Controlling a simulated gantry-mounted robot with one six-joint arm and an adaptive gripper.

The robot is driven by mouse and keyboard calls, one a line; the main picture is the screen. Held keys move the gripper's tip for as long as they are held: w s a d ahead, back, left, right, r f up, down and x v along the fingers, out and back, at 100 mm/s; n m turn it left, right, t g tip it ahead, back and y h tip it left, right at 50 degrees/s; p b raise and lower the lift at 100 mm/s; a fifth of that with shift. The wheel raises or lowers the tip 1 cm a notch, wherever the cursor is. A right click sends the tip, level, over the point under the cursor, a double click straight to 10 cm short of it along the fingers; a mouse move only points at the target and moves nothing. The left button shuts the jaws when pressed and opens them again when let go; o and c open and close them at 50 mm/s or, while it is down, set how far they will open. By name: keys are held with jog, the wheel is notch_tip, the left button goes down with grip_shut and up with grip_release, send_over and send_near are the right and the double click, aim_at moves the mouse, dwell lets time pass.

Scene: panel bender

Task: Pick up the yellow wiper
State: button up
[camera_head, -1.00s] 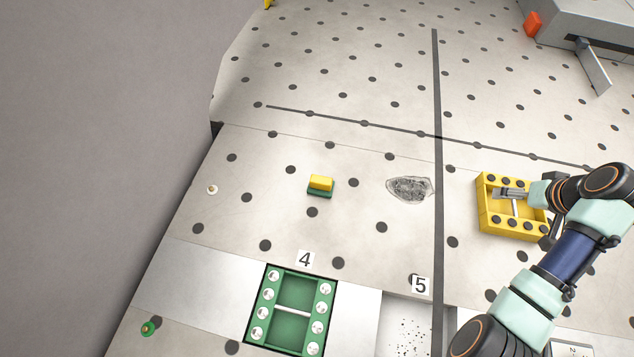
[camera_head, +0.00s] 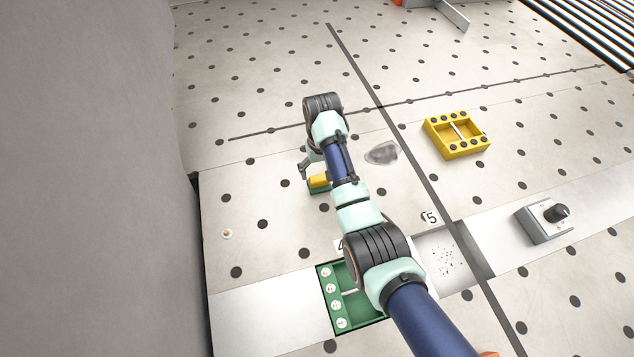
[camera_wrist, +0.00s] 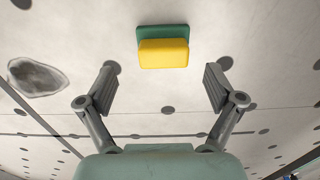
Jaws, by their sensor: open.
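The yellow wiper (camera_head: 318,182) is a small yellow block on a green base, lying on the perforated plate. In the wrist view the wiper (camera_wrist: 163,53) shows at top centre, its yellow part nearer to me and its green strip beyond. My gripper (camera_wrist: 161,88) is open and empty, its two fingers well apart to the left and right of the wiper's line. The wiper lies ahead of the fingertips, apart from them. In the head view my gripper (camera_head: 306,168) is close above the wiper, and my arm partly covers the wiper's right side.
A grey smudge (camera_head: 382,153) lies right of the wiper. A yellow box (camera_head: 428,133) stands farther right. A green tray (camera_head: 325,298) sits in front, partly behind my arm. A knob box (camera_head: 543,232) is at the right. The plate around the wiper is mostly clear.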

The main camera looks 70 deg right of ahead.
notch_tip(320, 180, down, 4)
jog(key=shift+w+a+f, duration=0.1)
jog(key=shift+a+f, duration=0.05)
jog(key=shift+f, duration=0.1)
jog(key=shift+c, duration=0.4)
jog(key=c, duration=1.2)
jog(key=shift+o, duration=0.2)
notch_tip(320, 180, up, 11)
jog(key=p, duration=0.2)
notch_tip(320, 180, up, 9)
jog(key=p, duration=0.8)
send_over(319, 178)
jog(key=shift+r, duration=0.1)
